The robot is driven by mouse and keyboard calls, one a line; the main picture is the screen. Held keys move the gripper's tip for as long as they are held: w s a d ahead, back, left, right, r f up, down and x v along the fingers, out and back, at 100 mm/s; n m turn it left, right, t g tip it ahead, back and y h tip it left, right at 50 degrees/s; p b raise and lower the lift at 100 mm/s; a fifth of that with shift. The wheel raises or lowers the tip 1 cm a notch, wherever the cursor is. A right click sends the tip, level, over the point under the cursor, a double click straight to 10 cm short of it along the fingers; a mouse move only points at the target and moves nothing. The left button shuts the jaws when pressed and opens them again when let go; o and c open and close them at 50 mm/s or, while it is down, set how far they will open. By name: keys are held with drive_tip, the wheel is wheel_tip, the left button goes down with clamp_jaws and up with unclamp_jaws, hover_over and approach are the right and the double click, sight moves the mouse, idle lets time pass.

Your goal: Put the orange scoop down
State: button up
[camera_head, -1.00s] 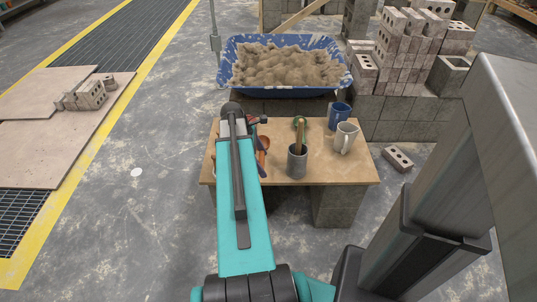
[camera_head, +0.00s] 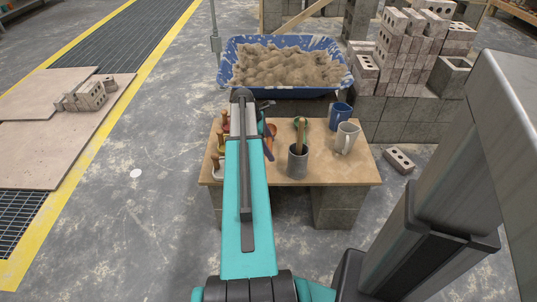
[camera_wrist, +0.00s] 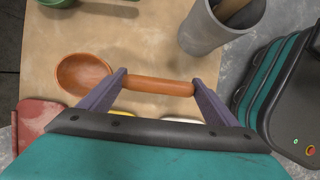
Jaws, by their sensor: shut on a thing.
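The orange scoop (camera_wrist: 82,74) shows in the wrist view, with its round bowl to the left and its handle running right between my purple fingers. My gripper (camera_wrist: 160,80) is shut on the scoop at its handle. In the head view a bit of the orange scoop (camera_head: 271,130) shows just right of my arm, by a dark finger of my gripper (camera_head: 268,147). My arm hides the rest there. The scoop is over the wooden table (camera_head: 337,172). I cannot tell whether it touches the top.
A grey pot (camera_head: 297,163) with a wooden handle in it stands right of my gripper. A white mug (camera_head: 345,139) and a blue mug (camera_head: 340,115) stand farther right. A blue mortar tub (camera_head: 229,75) is behind the table.

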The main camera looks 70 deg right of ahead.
drive_tip(key=shift+f+b, duration=0.6)
drive_tip(key=shift+f, duration=1.2)
drive_tip(key=o, duration=1.7)
drive_tip(key=p+v, duration=0.3)
drive_tip(key=v, duration=0.9)
